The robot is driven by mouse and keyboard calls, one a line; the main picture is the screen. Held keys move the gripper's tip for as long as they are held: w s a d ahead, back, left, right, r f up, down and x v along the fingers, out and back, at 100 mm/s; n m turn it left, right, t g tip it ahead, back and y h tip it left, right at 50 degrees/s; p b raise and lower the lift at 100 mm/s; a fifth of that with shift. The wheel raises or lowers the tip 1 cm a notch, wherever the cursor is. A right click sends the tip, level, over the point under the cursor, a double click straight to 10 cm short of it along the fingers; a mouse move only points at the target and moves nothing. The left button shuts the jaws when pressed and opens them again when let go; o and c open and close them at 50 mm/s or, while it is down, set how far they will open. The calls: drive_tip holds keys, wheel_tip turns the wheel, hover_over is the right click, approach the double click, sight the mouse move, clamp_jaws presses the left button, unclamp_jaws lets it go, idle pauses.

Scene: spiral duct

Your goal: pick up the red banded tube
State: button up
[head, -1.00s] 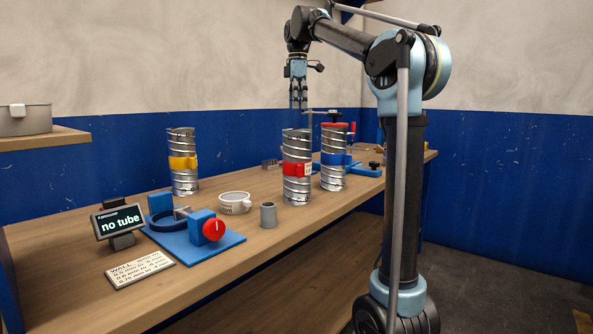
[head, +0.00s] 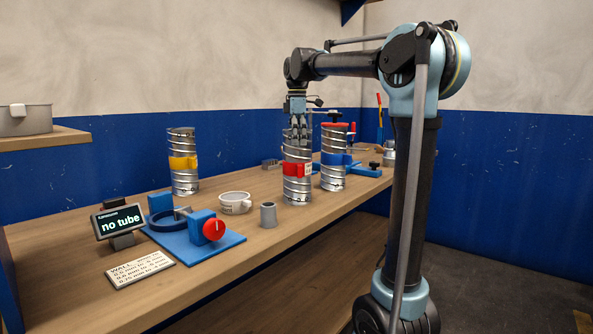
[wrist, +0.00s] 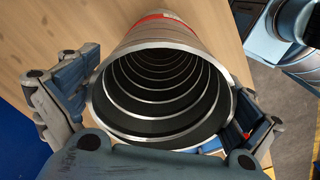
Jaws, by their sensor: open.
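The red banded tube (head: 297,190) is a silvery spiral duct standing upright on the workbench, with a red band around its middle. My gripper (head: 298,140) is at the tube's upper end, pointing down. In the wrist view the tube's open mouth (wrist: 160,95) fills the middle, with part of the red band (wrist: 165,14) beyond the rim. The open fingers of my gripper (wrist: 160,105) lie to the left and right of the tube, with no clear grip on it. Whether either finger touches the wall I cannot tell.
A blue banded tube (head: 333,178) with a red top piece stands close on the right. A yellow banded tube (head: 184,163) stands at the back left. A white cup (head: 235,203), a grey cylinder (head: 268,215) and a blue fixture (head: 205,240) are on the workbench (head: 220,285).

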drive_tip(key=shift+f, duration=0.5)
drive_tip(key=c, duration=1.7)
drive_tip(key=shift+o, duration=0.2)
